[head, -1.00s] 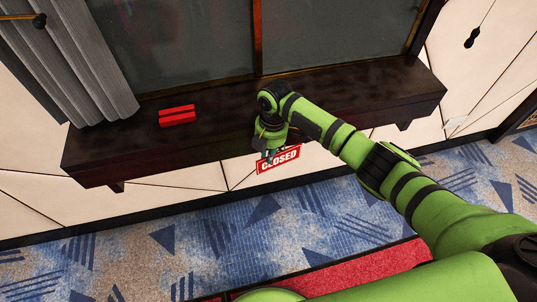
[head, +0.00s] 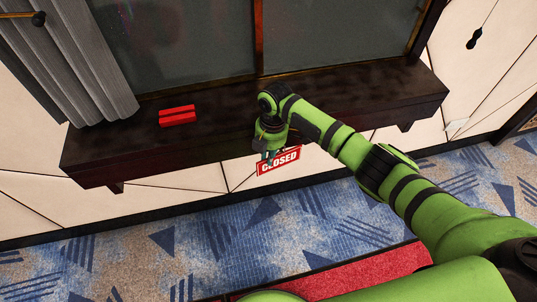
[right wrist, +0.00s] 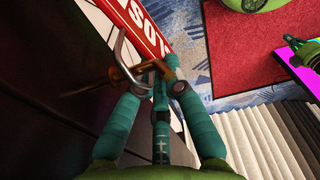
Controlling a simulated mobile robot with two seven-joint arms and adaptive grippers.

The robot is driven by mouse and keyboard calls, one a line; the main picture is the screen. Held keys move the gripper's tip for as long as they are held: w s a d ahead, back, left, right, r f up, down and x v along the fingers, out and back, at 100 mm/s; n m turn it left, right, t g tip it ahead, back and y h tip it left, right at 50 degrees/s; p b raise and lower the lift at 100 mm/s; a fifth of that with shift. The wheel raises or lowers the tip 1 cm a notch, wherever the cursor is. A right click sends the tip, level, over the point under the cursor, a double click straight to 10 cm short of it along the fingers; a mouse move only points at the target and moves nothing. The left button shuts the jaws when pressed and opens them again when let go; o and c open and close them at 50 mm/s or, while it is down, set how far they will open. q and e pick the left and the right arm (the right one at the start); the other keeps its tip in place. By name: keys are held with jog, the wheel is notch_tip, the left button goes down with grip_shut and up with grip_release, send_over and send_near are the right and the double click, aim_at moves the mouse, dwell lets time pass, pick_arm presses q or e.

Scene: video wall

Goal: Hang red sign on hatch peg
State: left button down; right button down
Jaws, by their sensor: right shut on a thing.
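The red sign with white CLOSED lettering (head: 284,161) hangs in front of the dark ledge, slightly tilted in the head view. My right gripper (head: 268,156) is shut at the sign's top. In the right wrist view, the teal fingers (right wrist: 158,76) close around the sign's holding part, beside the red board (right wrist: 137,33). A grey curved wire (right wrist: 121,48) rises at the left finger. A brass peg (right wrist: 92,83) crosses by the fingertips; I cannot tell whether the wire is over it. A green and black part of mine, perhaps the left gripper (right wrist: 298,44), is at the right edge.
The dark wooden ledge (head: 350,100) runs under a framed window (head: 335,35). A red block-like object (head: 177,116) lies on the ledge to the left. A grey curtain (head: 75,60) hangs at the upper left. Blue patterned carpet (head: 190,240) is clear below.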

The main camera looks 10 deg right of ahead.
jog(key=c, duration=1.3)
grip_release()
jog(key=shift+o, duration=0.2)
jog(key=o, duration=0.4)
